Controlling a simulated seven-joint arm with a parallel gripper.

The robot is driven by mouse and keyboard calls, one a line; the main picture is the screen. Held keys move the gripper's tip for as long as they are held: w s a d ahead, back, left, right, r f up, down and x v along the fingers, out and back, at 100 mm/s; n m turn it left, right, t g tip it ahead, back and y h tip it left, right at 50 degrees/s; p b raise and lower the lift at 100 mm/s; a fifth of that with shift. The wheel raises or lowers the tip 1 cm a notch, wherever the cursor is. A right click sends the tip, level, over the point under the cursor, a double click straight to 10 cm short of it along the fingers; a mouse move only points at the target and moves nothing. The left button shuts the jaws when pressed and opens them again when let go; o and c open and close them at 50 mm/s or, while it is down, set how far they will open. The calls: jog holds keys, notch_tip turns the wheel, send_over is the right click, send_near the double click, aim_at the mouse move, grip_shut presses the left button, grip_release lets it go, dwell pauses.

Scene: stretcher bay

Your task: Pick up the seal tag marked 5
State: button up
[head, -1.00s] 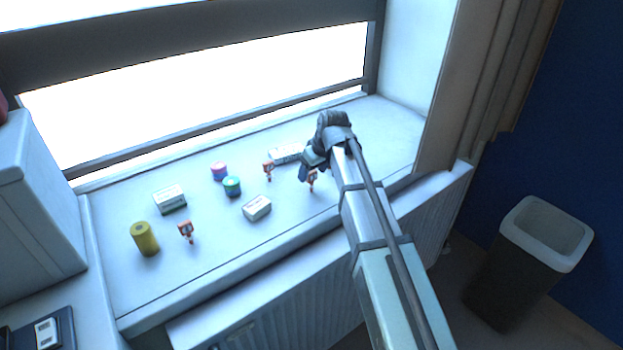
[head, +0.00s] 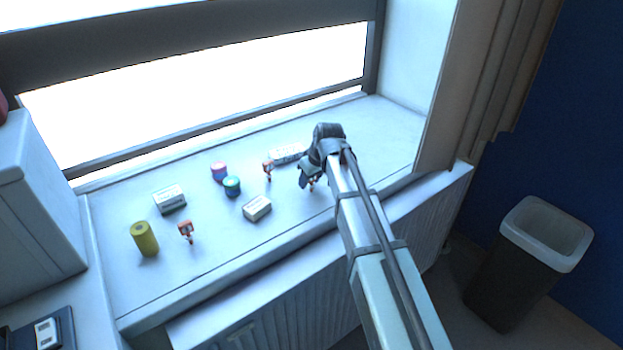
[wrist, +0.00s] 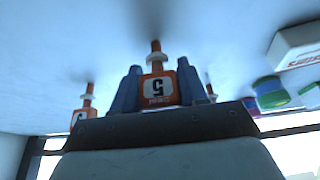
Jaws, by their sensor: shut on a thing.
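The seal tag marked 5 (wrist: 158,90) is orange with a white face and a black 5, which shows upside down in the wrist view. My gripper (wrist: 158,82) is shut on it, with one blue-grey finger on each side. In the head view my gripper (head: 308,182) is at the right part of the sill and hides most of this tag (head: 312,187). I cannot tell whether the tag still touches the sill. Two similar orange tags stand on the sill, one at the middle (head: 267,169) and one at the left (head: 186,229); their marks are unreadable.
The white sill (head: 300,230) also holds a yellow roll (head: 145,239), small white boxes (head: 257,208), a teal-green tub (head: 232,186) and a pink-purple tub (head: 219,171). A white package (head: 287,154) lies close behind my gripper. The sill's right end is clear.

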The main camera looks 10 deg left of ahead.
jog(key=shift+c, duration=1.3)
jog(key=shift+r, duration=0.1)
